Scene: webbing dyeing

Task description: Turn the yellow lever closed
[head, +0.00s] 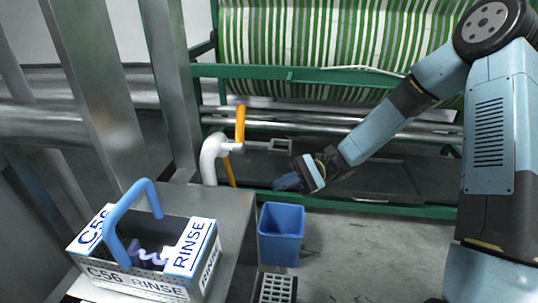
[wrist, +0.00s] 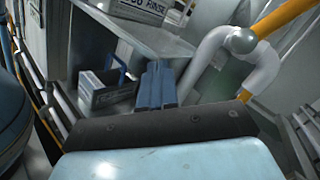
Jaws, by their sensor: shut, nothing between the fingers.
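The yellow lever (head: 240,124) stands upright on the white bent pipe (head: 209,157) in the head view. In the wrist view the yellow lever (wrist: 278,19) rises to the upper right from a grey ball joint on the white pipe (wrist: 205,58). My gripper (head: 283,184) is to the right of the pipe and lower than the lever, apart from both. In the wrist view my gripper's blue fingers (wrist: 156,86) are together, with nothing between them. A second yellow piece (head: 231,173) hangs below the pipe's end.
A perforated box marked RINSE (head: 144,281) with a blue handle sits on a grey metal table (head: 232,212) at the left. A blue bin (head: 281,236) stands on the floor below my gripper. A green frame (head: 370,207) with striped webbing (head: 300,40) is behind.

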